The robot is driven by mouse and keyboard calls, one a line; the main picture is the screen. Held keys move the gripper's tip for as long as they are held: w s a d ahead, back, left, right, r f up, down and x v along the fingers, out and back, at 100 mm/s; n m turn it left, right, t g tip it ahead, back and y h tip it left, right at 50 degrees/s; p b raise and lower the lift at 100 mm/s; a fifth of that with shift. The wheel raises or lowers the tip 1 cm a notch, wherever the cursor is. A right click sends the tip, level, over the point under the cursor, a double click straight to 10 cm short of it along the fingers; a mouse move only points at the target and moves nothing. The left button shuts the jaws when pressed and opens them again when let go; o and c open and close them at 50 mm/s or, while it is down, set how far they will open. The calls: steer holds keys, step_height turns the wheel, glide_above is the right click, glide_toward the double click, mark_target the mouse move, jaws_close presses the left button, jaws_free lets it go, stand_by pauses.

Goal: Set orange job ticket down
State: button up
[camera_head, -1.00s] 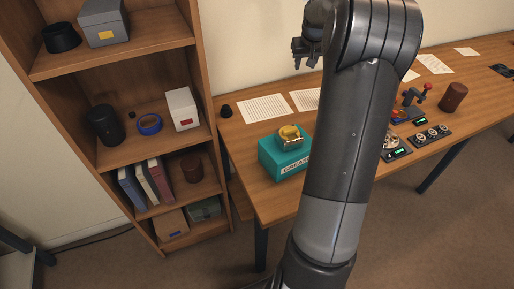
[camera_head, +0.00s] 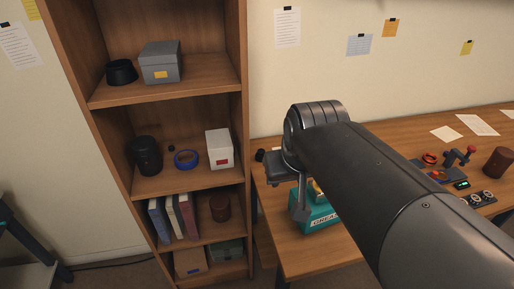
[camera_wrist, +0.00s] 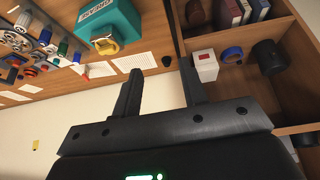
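My gripper (camera_wrist: 160,78) is open, with nothing seen between its two fingers in the wrist view. In the head view my gripper (camera_head: 300,212) hangs just in front of the teal grease box, over the left end of the workbench. An orange paper (camera_head: 390,28) hangs under a black clip on the wall, well away from my gripper; I cannot tell if it is the job ticket. No other orange ticket is clear. The teal box (camera_head: 316,220) carries a yellow and metallic object, partly hidden by my arm; this object (camera_wrist: 107,45) shows better in the wrist view.
The workbench (camera_head: 290,246) holds white papers, small devices and a brown cylinder (camera_head: 498,162). The wooden shelf unit (camera_head: 243,90) stands to its left with a grey box (camera_head: 161,65), blue tape (camera_head: 187,159), a white box (camera_head: 219,149) and books. My arm hides much of the bench.

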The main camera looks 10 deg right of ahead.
steer(key=shift+y, duration=0.3)
steer(key=s, duration=0.1)
steer(key=s+a+f, duration=0.1)
steer(key=s, duration=0.1)
steer(key=s+a+f, duration=0.1)
steer(key=s, duration=0.1)
steer(key=shift+f, duration=0.2)
stand_by(0.8)
